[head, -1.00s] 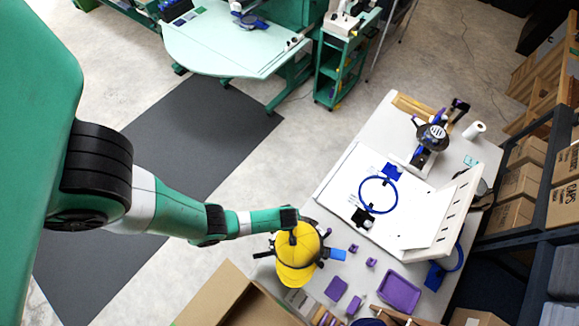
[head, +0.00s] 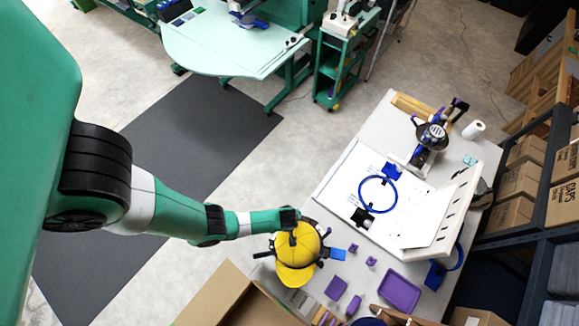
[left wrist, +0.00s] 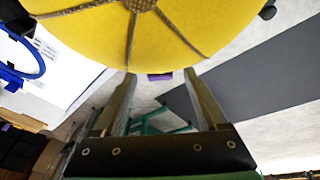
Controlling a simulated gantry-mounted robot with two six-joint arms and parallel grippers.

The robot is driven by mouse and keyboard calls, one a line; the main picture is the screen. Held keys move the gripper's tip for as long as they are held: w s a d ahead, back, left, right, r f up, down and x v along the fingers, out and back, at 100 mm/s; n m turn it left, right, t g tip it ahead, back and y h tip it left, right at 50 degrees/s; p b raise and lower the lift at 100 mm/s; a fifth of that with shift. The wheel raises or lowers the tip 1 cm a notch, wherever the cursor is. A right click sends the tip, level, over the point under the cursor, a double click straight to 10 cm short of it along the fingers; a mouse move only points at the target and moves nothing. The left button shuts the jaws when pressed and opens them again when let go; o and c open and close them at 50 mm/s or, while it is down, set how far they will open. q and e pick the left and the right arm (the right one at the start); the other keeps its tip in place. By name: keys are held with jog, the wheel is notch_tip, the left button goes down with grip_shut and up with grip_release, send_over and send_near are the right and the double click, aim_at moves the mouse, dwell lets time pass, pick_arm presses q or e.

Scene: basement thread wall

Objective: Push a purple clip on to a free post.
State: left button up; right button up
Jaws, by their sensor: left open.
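Two small purple clips, one at the left (head: 354,247) and one at the right (head: 371,261), lie on the pale table right of a yellow cap (head: 297,262). My left gripper (head: 291,218) is at the cap's top edge, left of the clips. In the left wrist view its two fingers (left wrist: 163,80) are apart. The cap (left wrist: 150,35) fills the top of that view, and a small purple piece (left wrist: 160,76) shows just below its edge, between the fingertips. I cannot tell if the gripper touches the cap. No free post can be made out. My right gripper is not in view.
A purple tray (head: 402,291), a purple square (head: 337,287) and a purple block (head: 354,304) lie near the table's front. A blue ring (head: 362,193) lies on a white board (head: 340,190) beside a slotted white panel (head: 468,190). A cardboard box (head: 222,294) stands below the cap.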

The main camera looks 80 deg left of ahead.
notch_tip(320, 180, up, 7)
jog(key=p, duration=0.6)
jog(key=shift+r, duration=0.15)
